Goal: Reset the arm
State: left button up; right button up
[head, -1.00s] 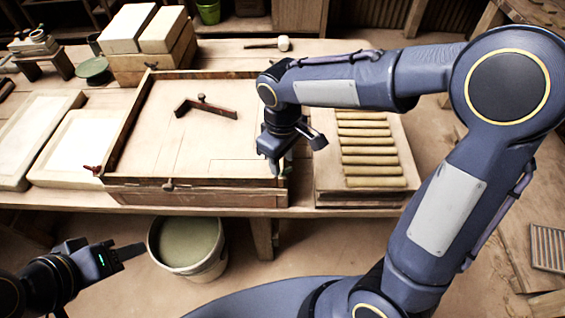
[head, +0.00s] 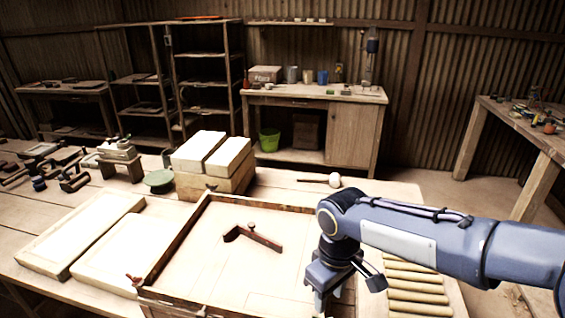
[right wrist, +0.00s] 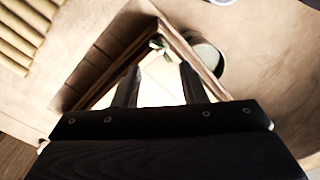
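My right arm (head: 400,240) reaches in from the right in the head view. Its gripper (head: 326,296) points down by the right side of the wooden tray frame (head: 172,249), near the front. In the right wrist view the two fingers of my right gripper (right wrist: 160,88) stand apart with nothing between them. Beyond them is a corner of the tray frame (right wrist: 110,60). Whether the fingers touch the frame cannot be told. My left gripper is in neither current view.
A dark angled tool (head: 258,238) lies inside the tray. Pale rods (head: 410,283) lie right of my gripper. White blocks (head: 200,150) and a mallet (head: 334,180) are behind. Pale slabs (head: 80,233) lie left. A bucket (right wrist: 207,55) shows in the right wrist view.

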jog(key=s+d+m+t+y, duration=0.1)
jog(key=s+d+m, duration=0.3)
jog(key=s, duration=0.4)
jog(key=s+d+m+t+y, duration=0.2)
jog(key=s+d+m+t, duration=0.2)
jog(key=s, duration=0.3)
jog(key=shift+s+d+r+m+t+y, duration=0.2)
jog(key=shift+s+m+t+y, duration=0.1)
jog(key=shift+s+m, duration=0.15)
